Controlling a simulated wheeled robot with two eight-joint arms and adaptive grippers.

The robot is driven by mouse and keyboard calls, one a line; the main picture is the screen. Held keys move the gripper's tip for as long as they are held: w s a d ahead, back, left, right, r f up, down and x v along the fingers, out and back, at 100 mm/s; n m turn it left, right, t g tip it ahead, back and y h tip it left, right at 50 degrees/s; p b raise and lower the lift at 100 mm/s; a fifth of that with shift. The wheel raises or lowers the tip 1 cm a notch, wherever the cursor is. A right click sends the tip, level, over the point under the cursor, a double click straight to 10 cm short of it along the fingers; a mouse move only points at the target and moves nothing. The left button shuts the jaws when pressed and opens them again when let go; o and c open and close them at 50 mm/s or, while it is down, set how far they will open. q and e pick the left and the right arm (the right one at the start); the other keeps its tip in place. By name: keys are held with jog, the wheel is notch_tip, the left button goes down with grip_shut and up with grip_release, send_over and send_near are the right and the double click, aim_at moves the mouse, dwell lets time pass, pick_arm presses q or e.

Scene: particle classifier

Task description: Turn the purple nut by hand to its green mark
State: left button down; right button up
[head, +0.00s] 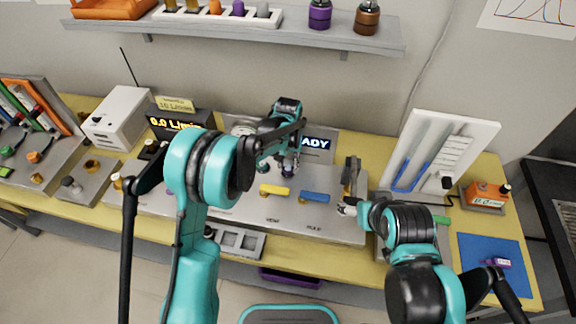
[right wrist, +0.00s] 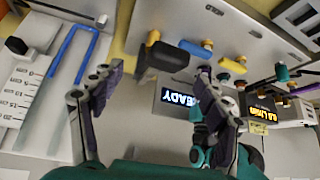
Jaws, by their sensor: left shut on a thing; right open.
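My left gripper (head: 290,164) points down at the grey panel, just in front of the READY display. It is shut on the purple nut (head: 288,171), which is mostly hidden by the fingers; only a small dark purplish part shows. I cannot make out the green mark.
A yellow lever (head: 275,190) and a blue lever (head: 314,197) stand on the panel close to the left gripper. The READY display (head: 316,144) is behind. A white tray with a blue tube (head: 415,160) leans at right. A blue mat (head: 490,262) lies on the right of the table.

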aim_at(288, 167)
pick_arm(q)
jog(key=shift+m, duration=0.5)
jog(key=c, duration=1.2)
grip_release()
jog(key=shift+o, duration=0.2)
notch_tip(288, 167, up, 12)
